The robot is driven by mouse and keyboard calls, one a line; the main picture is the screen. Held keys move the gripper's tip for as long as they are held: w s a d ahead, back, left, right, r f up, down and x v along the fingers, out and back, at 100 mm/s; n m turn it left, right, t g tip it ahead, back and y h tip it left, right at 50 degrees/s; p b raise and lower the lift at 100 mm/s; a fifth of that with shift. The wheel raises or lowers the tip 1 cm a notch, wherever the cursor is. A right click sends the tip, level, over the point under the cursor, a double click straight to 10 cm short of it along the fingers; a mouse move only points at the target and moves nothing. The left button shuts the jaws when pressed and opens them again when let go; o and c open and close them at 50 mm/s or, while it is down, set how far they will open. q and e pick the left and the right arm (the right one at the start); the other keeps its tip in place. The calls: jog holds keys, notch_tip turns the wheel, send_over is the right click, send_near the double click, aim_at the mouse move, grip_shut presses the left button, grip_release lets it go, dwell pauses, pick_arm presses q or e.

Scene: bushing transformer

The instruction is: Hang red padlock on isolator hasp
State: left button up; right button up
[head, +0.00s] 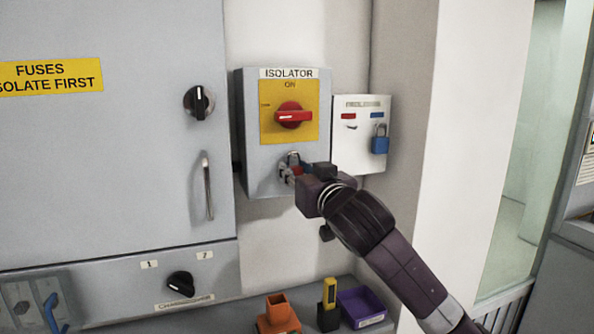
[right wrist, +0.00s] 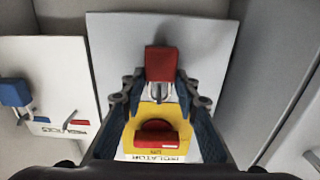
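The isolator (head: 246,130) is a grey box with a yellow plate and a red rotary handle (head: 293,116) lying level under the word ON. Its hasp area is low on the front, largely hidden by my right gripper (head: 294,173). The red padlock (right wrist: 163,62) sits between the right gripper's fingertips, which appear shut on its sides. Its metal shackle (right wrist: 161,93) points toward the red handle. In the head view a metal loop (head: 293,157) shows just above the fingertips; I cannot tell whether the shackle passes through the hasp. My left gripper is out of view.
A white panel (head: 350,159) to the right carries a hanging blue padlock (head: 380,144). A grey fuse cabinet (head: 110,150) with a handle is on the left. Below are an orange holder (head: 278,314), a yellow-black tool (head: 328,305) and a purple bin (head: 362,306).

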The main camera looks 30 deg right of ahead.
jog(key=o, duration=0.5)
jog(key=shift+o, duration=0.2)
